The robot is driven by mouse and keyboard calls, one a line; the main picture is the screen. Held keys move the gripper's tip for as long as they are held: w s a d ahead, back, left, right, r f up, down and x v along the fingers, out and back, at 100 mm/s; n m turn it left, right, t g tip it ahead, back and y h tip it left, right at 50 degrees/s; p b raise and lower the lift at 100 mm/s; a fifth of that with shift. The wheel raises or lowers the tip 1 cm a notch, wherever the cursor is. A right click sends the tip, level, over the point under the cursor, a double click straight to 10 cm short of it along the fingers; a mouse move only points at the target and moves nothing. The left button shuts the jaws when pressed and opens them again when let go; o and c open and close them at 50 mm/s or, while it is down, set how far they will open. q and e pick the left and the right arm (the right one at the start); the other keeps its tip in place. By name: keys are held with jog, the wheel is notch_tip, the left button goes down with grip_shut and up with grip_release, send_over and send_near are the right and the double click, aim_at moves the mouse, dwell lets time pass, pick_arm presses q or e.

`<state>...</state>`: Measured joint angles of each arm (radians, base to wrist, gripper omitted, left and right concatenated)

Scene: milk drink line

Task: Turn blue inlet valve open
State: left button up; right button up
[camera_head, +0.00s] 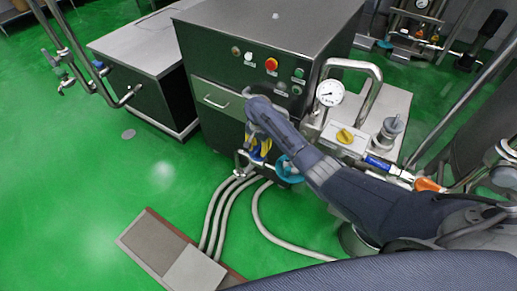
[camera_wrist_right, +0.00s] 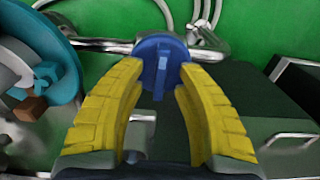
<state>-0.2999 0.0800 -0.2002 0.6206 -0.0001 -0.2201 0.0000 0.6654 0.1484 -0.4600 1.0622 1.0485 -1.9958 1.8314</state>
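The blue valve (camera_wrist_right: 162,48) has a round body with a narrow raised handle bar and sits on a metal pipe in the right wrist view. My right gripper (camera_wrist_right: 157,66) has yellow fingers spread on either side of the handle bar. Gaps show between the bar and both fingers, so it is open. Whether the fingertips touch the round body I cannot tell. In the head view my right gripper (camera_head: 258,150) points down at the low pipework in front of the dark cabinet, and mostly hides the valve there. My left gripper is not in view.
A teal round part (camera_wrist_right: 40,50) stands close left of the fingers in the wrist view. The dark control cabinet (camera_head: 225,75) rises behind the gripper. Grey hoses (camera_head: 222,205) run across the green floor to a floor plate (camera_head: 170,250). Another blue handle (camera_head: 378,163) is on the right-hand pipework.

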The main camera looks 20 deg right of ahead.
jog(key=shift+f, duration=0.15)
grip_shut()
dwell(0.4)
